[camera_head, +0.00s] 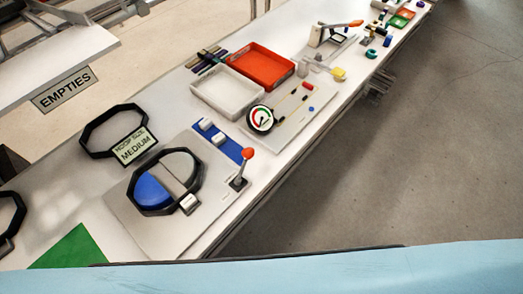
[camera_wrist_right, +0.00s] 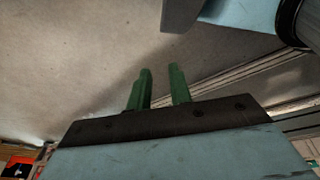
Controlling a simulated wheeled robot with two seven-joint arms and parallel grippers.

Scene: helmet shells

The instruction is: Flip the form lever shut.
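The form (camera_head: 150,190) is a black octagonal ring around a blue half and a grey half. It lies on a light grey board at the front left of the bench in the head view. A lever (camera_head: 240,178) with an orange-red ball knob stands upright, slightly tilted, on a dark base at the right edge of that board. My right gripper (camera_wrist_right: 160,72) shows in the right wrist view, with two green fingers apart and nothing between them. It is over plain floor, away from the lever. My left gripper is in neither view.
Behind the lever are a blue strip with white blocks, a dial gauge (camera_head: 260,119), a white tray (camera_head: 228,107) and a red tray (camera_head: 262,81). Another orange-handled lever (camera_head: 354,24) stands farther back. Open floor lies right.

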